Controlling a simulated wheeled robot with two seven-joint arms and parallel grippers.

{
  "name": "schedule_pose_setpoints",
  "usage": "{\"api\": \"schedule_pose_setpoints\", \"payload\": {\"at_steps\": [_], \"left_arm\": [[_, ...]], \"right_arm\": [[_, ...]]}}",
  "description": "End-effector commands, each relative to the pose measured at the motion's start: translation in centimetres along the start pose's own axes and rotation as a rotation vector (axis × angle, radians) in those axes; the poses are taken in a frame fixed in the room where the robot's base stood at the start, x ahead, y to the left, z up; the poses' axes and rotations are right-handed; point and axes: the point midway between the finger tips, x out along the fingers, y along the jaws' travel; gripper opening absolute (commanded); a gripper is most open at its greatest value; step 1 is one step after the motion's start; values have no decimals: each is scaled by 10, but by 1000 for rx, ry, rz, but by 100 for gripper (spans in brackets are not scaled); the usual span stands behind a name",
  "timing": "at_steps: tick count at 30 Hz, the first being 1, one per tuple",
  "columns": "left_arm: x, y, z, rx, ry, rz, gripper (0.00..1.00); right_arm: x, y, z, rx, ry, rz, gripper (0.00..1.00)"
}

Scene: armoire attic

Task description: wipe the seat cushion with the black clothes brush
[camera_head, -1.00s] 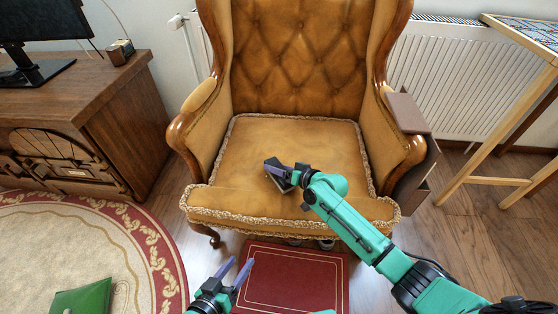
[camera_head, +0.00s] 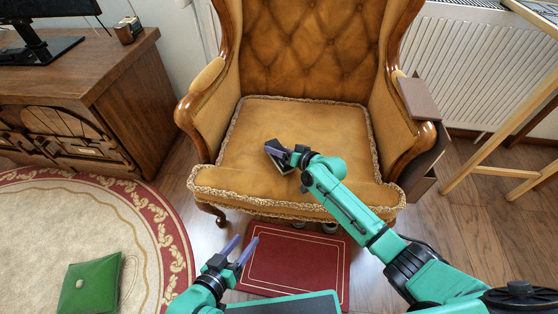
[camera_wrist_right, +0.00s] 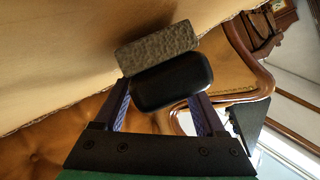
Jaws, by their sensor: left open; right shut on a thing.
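The tan seat cushion (camera_head: 310,125) with braided trim lies in the winged armchair in the middle of the head view. My right gripper (camera_head: 281,153) is over the cushion, left of its middle. It is shut on the black clothes brush (camera_wrist_right: 172,82), whose black back sits between the fingers in the right wrist view. The brush's grey bristle pad (camera_wrist_right: 157,48) faces the tan upholstery and looks close to it; I cannot tell whether it touches. My left gripper (camera_head: 232,252) is open and empty, low in front of the chair, above the red mat.
The chair's wooden arms rise on both sides of the seat, with a brown box-like holder (camera_head: 417,98) on the right one. A red mat (camera_head: 300,262) lies in front. A desk (camera_head: 130,75) stands left, a green cushion (camera_head: 90,285) lies on the round rug (camera_head: 60,225).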

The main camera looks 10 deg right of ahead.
Motion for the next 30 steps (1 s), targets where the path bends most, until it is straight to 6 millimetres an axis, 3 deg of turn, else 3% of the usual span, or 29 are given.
{"api": "schedule_pose_setpoints", "payload": {"at_steps": [17, 23, 30], "left_arm": [[24, -19, 46, 0, 0, 0, 57], [26, -20, 50, 0, 0, 0, 57], [39, -30, 75, 0, 0, 0, 57]], "right_arm": [[28, 26, -23, -1, 2, 2, 3], [30, 28, -30, 1, -1, 2, 3], [43, 40, -39, 0, 2, 2, 3]]}}
